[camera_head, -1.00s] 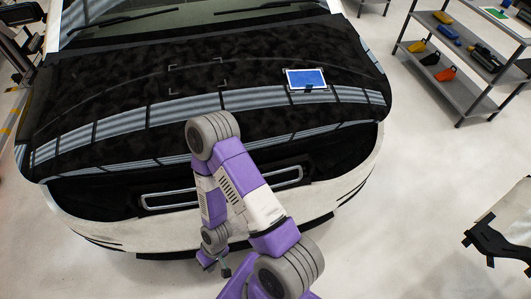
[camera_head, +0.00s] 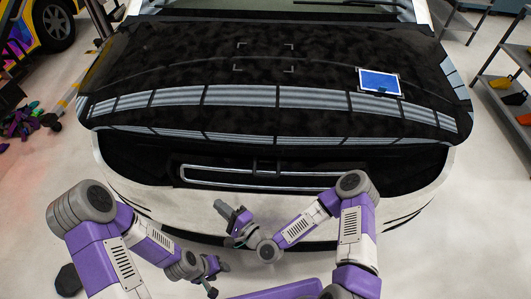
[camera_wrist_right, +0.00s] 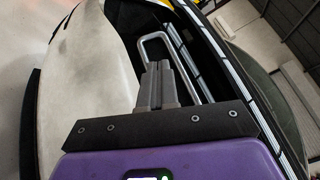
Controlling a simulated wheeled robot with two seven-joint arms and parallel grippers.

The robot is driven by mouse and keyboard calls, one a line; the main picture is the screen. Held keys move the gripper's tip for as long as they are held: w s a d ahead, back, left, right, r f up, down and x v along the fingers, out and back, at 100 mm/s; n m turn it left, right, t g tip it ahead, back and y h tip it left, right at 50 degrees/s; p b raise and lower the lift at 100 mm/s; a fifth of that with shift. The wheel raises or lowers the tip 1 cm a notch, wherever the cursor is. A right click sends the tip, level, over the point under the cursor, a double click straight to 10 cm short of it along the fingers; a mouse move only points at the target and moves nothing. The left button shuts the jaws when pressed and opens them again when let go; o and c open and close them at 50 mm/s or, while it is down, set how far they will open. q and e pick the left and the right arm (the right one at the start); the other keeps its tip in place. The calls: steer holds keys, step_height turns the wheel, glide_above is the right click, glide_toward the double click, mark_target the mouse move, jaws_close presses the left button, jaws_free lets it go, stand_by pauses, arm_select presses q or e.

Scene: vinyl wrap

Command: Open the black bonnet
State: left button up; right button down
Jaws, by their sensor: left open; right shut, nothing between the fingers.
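The black bonnet (camera_head: 310,72) lies down over the front of the white car, with pale reflections across it. A dark band separates its front edge from the silver-trimmed grille (camera_head: 250,183); I cannot tell whether there is a gap. My right gripper (camera_head: 228,215) is in front of the grille's left half, pointing up and left. In the right wrist view, its fingers (camera_wrist_right: 163,85) are shut and empty, overlapping the silver trim loop (camera_wrist_right: 155,40); contact is unclear. The bonnet is at the right there. My left gripper (camera_head: 210,278) is open and empty, low in front of the bumper.
The white bumper (camera_head: 135,190) curves close in front of both arms. Shelves (camera_head: 505,85) stand at the right and a pile of coloured items (camera_head: 25,120) at the far left.

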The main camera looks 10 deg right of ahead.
steer(key=w+d+r+m+t+h+b, duration=0.35)
steer(key=d+m+t+h, duration=0.35)
steer(key=m, duration=0.5)
step_height(320, 180, up, 13)
steer(key=m+t+h+b, duration=0.1)
steer(key=m+t+h, duration=0.1)
steer(key=m+h, duration=0.95)
glide_above(264, 140)
steer(key=s+a, duration=0.1)
steer(key=s, duration=0.4)
arm_select(q)
step_height(264, 140, down, 6)
arm_select(e)
steer(key=shift+a+y, duration=0.1)
steer(key=shift+y, duration=0.25)
steer(key=shift+s+r, duration=0.1)
arm_select(q)
steer(key=shift+d+r+p, duration=0.1)
steer(key=shift+r+p, duration=0.35)
steer(key=shift+p, duration=0.05)
arm_select(e)
steer(key=shift+r, duration=0.5)
arm_select(q)
steer(key=shift+d+r+p, duration=0.1)
steer(key=shift+r+p, duration=0.4)
steer(key=shift+r, duration=0.05)
arm_select(e)
steer(key=shift+r, duration=0.65)
